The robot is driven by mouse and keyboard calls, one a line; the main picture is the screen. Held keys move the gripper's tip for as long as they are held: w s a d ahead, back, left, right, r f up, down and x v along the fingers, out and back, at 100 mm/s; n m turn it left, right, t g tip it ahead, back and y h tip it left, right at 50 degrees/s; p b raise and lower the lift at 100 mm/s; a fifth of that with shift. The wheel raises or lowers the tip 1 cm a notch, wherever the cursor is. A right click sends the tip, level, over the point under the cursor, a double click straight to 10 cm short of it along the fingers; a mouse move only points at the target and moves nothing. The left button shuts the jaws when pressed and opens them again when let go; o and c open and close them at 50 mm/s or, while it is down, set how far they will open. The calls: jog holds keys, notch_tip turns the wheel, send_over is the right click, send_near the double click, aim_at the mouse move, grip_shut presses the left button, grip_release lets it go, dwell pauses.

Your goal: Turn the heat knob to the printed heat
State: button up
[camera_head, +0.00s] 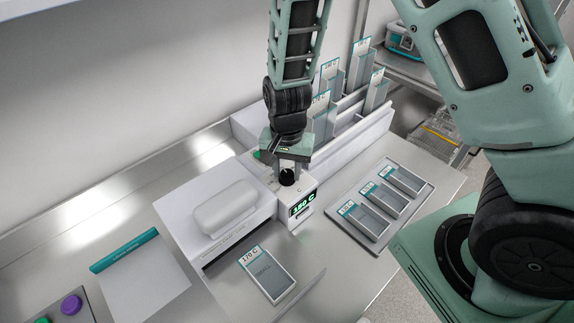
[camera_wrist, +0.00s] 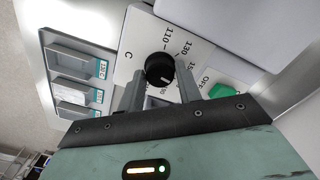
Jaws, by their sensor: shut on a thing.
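The heat knob is a round black dial (camera_wrist: 160,66) with a light pointer mark, set in a white panel with printed numbers such as 110 and 130. In the head view the knob (camera_head: 287,177) is mostly hidden by my gripper (camera_head: 289,170), which reaches down onto it from above. In the wrist view the fingers of my gripper (camera_wrist: 161,74) stand on either side of the knob, shut on it. The green display (camera_head: 302,204) beside it seems to read 180 C. A grey cassette (camera_head: 267,275) lying in front carries a printed label that reads 170 C.
The white machine (camera_head: 180,195) has a rounded lid. A green button (camera_wrist: 221,90) marked OFF sits near the knob. A tray (camera_head: 420,207) of labelled cassettes lies at right, and a rack (camera_head: 352,132) of upright ones stands behind. A panel with a purple button (camera_head: 71,305) is at lower left.

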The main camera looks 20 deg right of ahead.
aim_at(287, 173)
jog(key=shift+m, duration=0.8)
jog(key=shift+w+p, duration=0.1)
jog(key=shift+p, duration=0.2)
jog(key=o, duration=1)
jog(key=shift+r, duration=0.1)
notch_tip(287, 173, up, 17)
jog(key=shift+r+b, duration=0.15)
jog(key=shift+b, duration=0.6)
jog(key=s+a+f+n+b, duration=0.2)
jog(key=s+f+n+b, duration=0.1)
jog(key=s+n, duration=0.2)
jog(key=s+a+f+n+b, duration=0.2)
jog(key=s+f+n+b, duration=0.1)
jog(key=s+n, duration=0.3)
jog(key=s+a+f+n+b, duration=0.2)
jog(key=s+n, duration=0.3)
jog(key=s, duration=0.4)
jog(key=shift+s+a+f+n+y+b, duration=0.15)
jog(key=shift+f+n+y+b, duration=0.2)
jog(key=shift+f+b, duration=0.25)
